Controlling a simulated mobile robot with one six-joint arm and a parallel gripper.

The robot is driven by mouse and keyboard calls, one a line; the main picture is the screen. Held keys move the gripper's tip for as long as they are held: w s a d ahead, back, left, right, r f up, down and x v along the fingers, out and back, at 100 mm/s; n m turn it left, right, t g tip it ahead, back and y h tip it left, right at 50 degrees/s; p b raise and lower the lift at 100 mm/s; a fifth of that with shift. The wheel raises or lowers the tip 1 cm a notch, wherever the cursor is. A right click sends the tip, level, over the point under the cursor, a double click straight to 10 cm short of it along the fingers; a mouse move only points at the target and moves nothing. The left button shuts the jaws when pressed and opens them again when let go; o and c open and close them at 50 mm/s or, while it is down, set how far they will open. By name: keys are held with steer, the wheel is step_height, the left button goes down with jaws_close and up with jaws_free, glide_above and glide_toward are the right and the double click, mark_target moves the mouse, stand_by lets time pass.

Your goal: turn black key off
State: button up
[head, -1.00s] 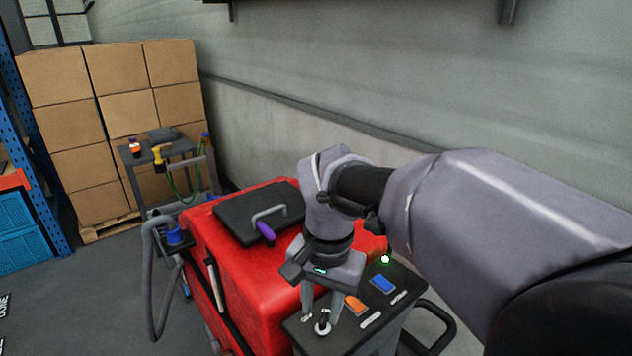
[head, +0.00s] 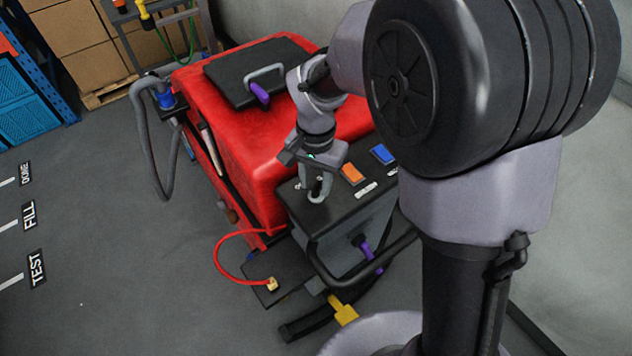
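The black key (head: 317,188) is in a switch with a pale ring on the dark control panel (head: 345,205) at the end of the red scrubber machine. My gripper (head: 316,189) points down over the switch, its fingertips at either side of the key. The fingers partly hide the key, so its turn angle is unclear. I cannot tell whether the fingers press on it or stand slightly apart from it.
An orange switch (head: 352,174) and a blue switch (head: 382,154) are just right of my gripper. A black lid (head: 240,80) with a grey handle tops the red tank (head: 250,155). A purple lever (head: 368,257) and black handlebar are below the panel. Floor at left is clear.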

steer(key=shift+w+f, duration=0.1)
steer(key=shift+f, duration=0.25)
jaws_close()
steer(key=n+p, duration=0.2)
steer(key=n, duration=0.4)
steer(key=shift+r, duration=0.1)
steer(key=n+p, duration=0.1)
steer(key=n, duration=0.4)
steer(key=shift+n+p, duration=0.4)
stand_by(0.4)
